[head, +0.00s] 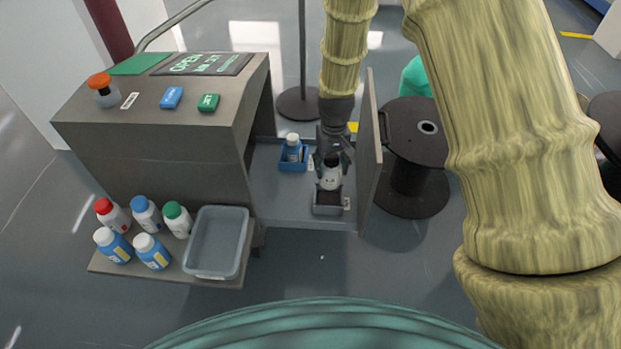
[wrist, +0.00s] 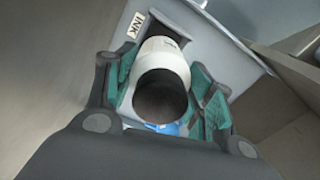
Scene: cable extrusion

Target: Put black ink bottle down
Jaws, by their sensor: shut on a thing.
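The black ink bottle (head: 330,180) is white with a dark end that faces the camera in the wrist view (wrist: 160,95). My gripper (head: 331,160) reaches down into the cabinet and is shut on the bottle; the green finger pads stand on both sides of it in the wrist view. In the head view the bottle shows at the back of a small dark grey holder (head: 327,209), directly above or partly in it. I cannot tell whether it touches the holder's floor.
A blue holder (head: 292,165) with a blue-and-white bottle (head: 293,143) stands to the left on the cabinet floor. The open cabinet door (head: 369,150) is close on the right, with a black spool (head: 410,150) beyond. Several bottles and a grey tray (head: 217,274) sit on the left shelf.

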